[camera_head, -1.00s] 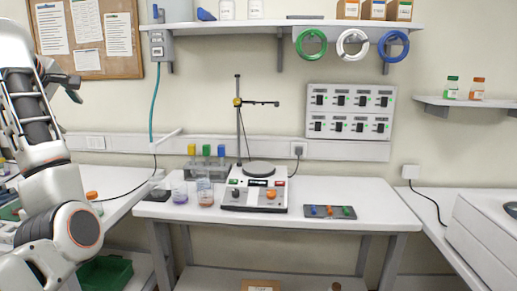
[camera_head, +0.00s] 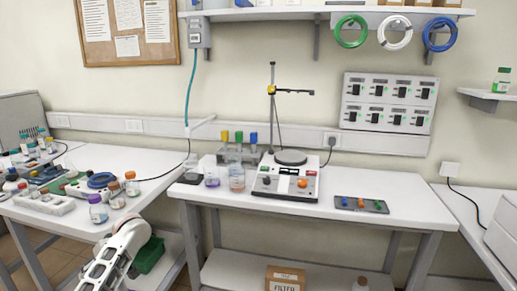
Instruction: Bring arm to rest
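A white section of my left arm (camera_head: 118,250) shows at the bottom left, in front of the left table and a green bin. Its rounded end is up and a ribbed part runs down out of the frame. I cannot make out the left gripper's fingers. My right arm and gripper are not in view.
The left table (camera_head: 140,162) holds several bottles and a white rack (camera_head: 45,203). The centre table (camera_head: 335,205) holds a hot plate (camera_head: 285,185), beakers and a dark tray (camera_head: 361,204). A green bin (camera_head: 150,254) is below. A carton (camera_head: 285,279) sits on the lower shelf.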

